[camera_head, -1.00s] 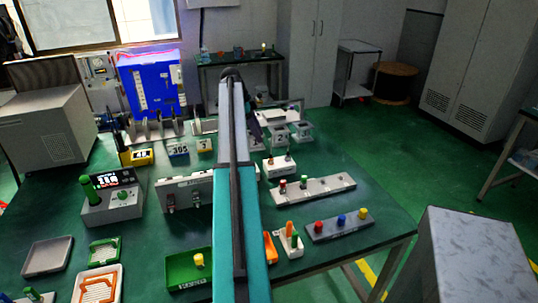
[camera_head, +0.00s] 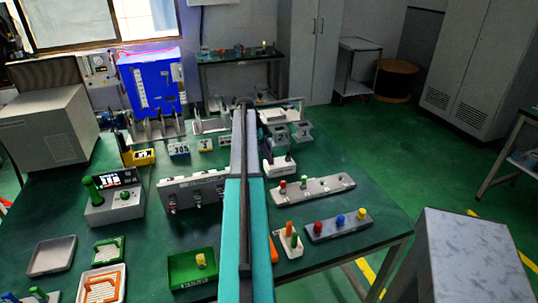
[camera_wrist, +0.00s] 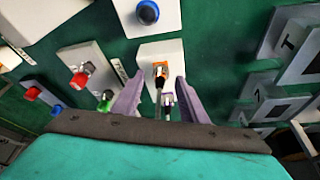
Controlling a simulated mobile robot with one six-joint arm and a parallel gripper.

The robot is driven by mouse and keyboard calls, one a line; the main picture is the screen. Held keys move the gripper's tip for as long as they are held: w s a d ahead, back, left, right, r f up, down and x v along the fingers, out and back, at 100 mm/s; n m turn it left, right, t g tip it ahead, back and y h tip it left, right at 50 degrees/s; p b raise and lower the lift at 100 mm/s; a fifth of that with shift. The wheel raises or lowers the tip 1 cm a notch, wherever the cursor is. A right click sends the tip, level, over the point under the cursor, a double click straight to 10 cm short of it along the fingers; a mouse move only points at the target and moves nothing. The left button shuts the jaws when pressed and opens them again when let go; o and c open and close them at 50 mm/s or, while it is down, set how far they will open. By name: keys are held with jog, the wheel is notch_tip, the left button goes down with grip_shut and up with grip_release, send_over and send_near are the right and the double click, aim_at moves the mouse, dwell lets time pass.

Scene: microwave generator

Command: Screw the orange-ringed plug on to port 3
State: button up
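In the wrist view, the orange-ringed plug (camera_wrist: 160,68) stands on a small white block (camera_wrist: 172,50). A second plug (camera_wrist: 167,100) with a pale ring stands nearer the camera. My gripper (camera_wrist: 161,82) has its two purple fingers apart, one on each side of the plugs. I see no clear contact with either plug. The white block (camera_head: 278,169) shows in the head view just right of my arm, which hides my gripper there. Grey port stands (camera_head: 277,134) are behind the block; a matching stand (camera_wrist: 296,60) is at the right in the wrist view.
A grey strip (camera_head: 315,190) with red and green knobs and a dark strip (camera_head: 335,227) with red, blue and yellow knobs lie at the right. A grey switch panel (camera_head: 190,188) and a green tray (camera_head: 184,284) are left of my arm. The floor right of the table has free room.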

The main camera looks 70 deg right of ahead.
jog(key=c, duration=0.9)
jog(key=shift+a, duration=0.25)
grip_shut()
jog(key=shift+d+f, duration=0.1)
jog(key=shift+d, duration=0.1)
